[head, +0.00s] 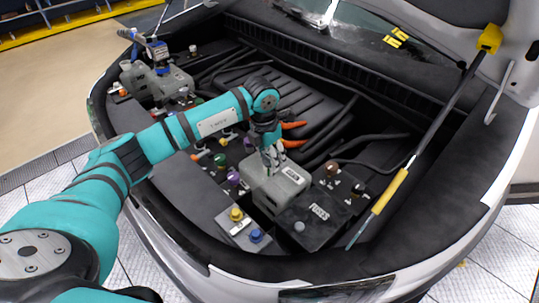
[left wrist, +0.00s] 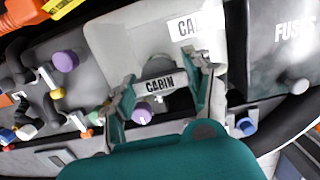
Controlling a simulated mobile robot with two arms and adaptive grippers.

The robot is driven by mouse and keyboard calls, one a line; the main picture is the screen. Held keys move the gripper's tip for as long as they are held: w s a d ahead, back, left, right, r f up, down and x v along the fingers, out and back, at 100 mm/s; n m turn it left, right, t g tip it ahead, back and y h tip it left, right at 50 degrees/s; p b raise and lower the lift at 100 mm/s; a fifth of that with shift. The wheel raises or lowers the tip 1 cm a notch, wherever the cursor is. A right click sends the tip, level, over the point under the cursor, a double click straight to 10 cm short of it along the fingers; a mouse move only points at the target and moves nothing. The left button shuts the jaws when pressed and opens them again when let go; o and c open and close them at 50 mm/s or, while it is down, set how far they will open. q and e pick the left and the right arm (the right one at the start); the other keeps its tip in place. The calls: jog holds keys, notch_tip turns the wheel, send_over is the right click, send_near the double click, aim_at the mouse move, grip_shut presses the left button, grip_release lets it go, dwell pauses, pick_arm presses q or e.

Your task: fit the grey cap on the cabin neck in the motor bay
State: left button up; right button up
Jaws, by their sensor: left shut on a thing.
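My left gripper (head: 270,158) is over the grey tank (head: 278,190) in the motor bay. In the left wrist view the gripper (left wrist: 164,100) is shut on a small grey piece with a white CABIN label (left wrist: 160,85), which I take to be the grey cap. The grey tank (left wrist: 110,40) lies behind it, with its own partly covered label. The fingers and the held piece hide the cabin neck, so I cannot tell whether the cap touches it. My right gripper is not in view.
A dark FUSES box (head: 312,215) stands right of the tank. Purple (head: 233,178), yellow (head: 237,214) and blue (head: 256,235) caps are close by. Orange connectors (head: 293,143) lie behind the gripper. The hood strut (head: 390,190) crosses the right side. Another grey tank (head: 135,75) is far left.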

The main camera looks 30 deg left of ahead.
aim_at(266, 162)
pick_arm(q)
jog(key=shift+f+b, duration=0.35)
jog(key=shift+f, duration=0.15)
jog(key=o, duration=1.1)
jog(key=shift+r, duration=0.1)
jog(key=r, duration=0.4)
jog(key=s+r, duration=0.1)
jog(key=r, duration=0.6)
jog(key=shift+s+a+r, duration=0.2)
jog(key=shift+a+r, duration=0.05)
jog(key=shift+r, duration=0.1)
